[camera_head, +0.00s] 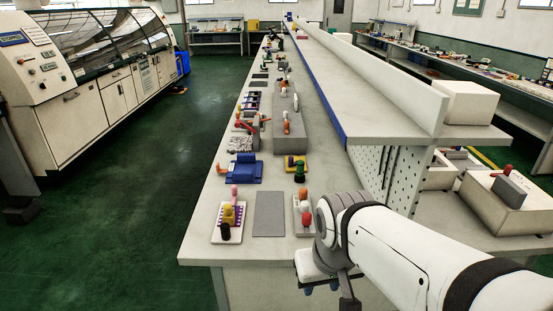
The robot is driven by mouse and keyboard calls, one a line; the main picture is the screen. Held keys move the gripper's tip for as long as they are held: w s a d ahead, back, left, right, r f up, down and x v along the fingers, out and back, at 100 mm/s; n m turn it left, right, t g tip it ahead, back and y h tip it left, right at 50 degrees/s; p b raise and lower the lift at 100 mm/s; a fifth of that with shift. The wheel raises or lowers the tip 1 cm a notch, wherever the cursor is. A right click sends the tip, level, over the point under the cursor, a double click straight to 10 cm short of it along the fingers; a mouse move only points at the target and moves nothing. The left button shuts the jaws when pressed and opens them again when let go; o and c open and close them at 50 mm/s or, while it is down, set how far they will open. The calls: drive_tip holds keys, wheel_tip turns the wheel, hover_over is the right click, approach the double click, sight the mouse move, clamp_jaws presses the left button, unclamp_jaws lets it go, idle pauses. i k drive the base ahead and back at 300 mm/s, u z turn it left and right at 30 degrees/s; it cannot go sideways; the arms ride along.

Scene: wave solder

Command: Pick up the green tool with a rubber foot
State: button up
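A small dark green upright tool (300,172) stands on the long bench, right of the middle of its near part. It looks narrow at the top and wider below; whether its foot is rubber is too small to tell. My gripper (322,288) hangs at the bottom of the picture, by the bench's near edge and well nearer to me than the green tool. Its fingers are mostly hidden by my wrist, so its opening is unclear. It is apart from the green tool.
A raised shelf (345,95) borders the bench's right side.

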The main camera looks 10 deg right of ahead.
sight(300, 177)
drive_tip(key=i, duration=0.85)
drive_tip(key=u, duration=0.05)
